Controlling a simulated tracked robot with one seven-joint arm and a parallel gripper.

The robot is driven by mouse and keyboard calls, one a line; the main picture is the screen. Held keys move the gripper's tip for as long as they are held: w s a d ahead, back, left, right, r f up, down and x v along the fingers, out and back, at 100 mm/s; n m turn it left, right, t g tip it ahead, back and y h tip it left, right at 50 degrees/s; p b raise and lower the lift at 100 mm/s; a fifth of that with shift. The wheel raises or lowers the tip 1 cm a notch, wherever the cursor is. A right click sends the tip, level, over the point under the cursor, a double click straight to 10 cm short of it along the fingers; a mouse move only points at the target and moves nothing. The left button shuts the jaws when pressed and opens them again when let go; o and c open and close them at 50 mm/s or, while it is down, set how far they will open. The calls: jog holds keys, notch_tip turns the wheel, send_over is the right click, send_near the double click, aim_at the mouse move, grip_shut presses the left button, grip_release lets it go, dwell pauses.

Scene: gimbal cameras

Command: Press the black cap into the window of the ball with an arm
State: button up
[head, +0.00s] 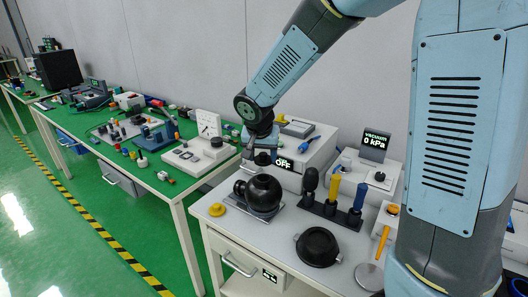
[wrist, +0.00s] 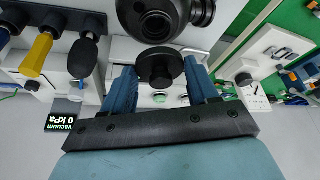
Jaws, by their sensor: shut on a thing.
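My gripper (wrist: 163,82) is shut on the black cap (wrist: 156,66), a dark disc with a narrower stem held between the blue fingers. In the head view the cap (head: 263,158) shows below my gripper (head: 262,148), above and behind the black ball (head: 265,194). The ball sits on the white bench with a stubby arm (head: 240,187) at its left. In the wrist view the ball (wrist: 150,27) lies just beyond the cap, with a round dark window facing up and its arm (wrist: 203,12) at the right. The cap looks apart from the ball.
A rack (head: 330,212) with black, yellow and blue handled tools stands right of the ball. A black round lugged part (head: 318,246) lies in front. A yellow knob (head: 217,210) is at the left. Behind are a box reading OFF (head: 285,163) and a vacuum display (head: 375,143).

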aim_at(262, 163)
jog(key=shift+f, duration=2.4)
jog(key=shift+s+f, duration=0.1)
jog(key=shift+f, duration=0.7)
jog(key=o, duration=1.1)
jog(key=shift+r, duration=0.1)
jog(key=v, duration=1.3)
jog(key=shift+s+r, duration=0.15)
jog(key=shift+r, duration=0.05)
